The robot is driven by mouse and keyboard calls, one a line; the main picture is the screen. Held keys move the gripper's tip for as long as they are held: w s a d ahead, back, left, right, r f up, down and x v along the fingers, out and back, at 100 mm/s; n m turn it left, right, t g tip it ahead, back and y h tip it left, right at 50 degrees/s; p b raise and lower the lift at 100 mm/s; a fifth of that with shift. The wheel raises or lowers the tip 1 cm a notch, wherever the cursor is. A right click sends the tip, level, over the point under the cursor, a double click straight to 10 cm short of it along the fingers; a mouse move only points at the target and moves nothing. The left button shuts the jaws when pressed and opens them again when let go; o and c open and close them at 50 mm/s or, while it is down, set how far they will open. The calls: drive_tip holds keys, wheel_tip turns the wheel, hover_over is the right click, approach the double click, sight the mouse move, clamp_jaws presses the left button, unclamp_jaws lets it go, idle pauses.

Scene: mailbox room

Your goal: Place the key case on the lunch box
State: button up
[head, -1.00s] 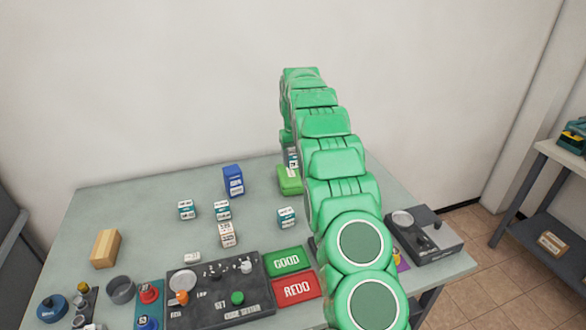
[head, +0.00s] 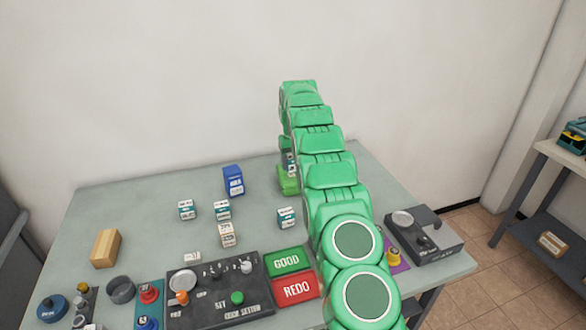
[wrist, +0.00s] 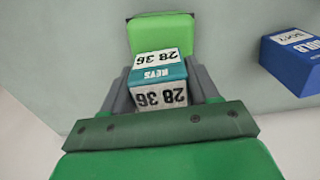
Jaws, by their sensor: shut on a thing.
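The key case is a small white and teal box marked "KEYS 28 36" (wrist: 158,72). My gripper (wrist: 160,84) is shut on it, with one grey finger on each side. A plain green box (wrist: 160,33), which looks like the lunch box, lies just beyond the key case in the wrist view. The green box (head: 288,184) stands at the back of the table in the head view, partly hidden by my arm. The held case overlaps the green box's near edge in the wrist view; I cannot tell whether they touch.
A blue box (head: 233,180) stands left of the green box; it also shows in the wrist view (wrist: 292,62). Several small white and teal boxes (head: 223,211) stand mid-table.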

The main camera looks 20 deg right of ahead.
sight(293, 168)
drive_tip(key=shift+f, duration=1.4)
drive_tip(key=shift+f, duration=0.15)
drive_tip(key=o, duration=1.1)
wheel_tip(293, 168, up, 11)
drive_tip(key=shift+f, duration=0.15)
drive_tip(key=shift+r, duration=0.75)
drive_tip(key=shift+s, duration=0.1)
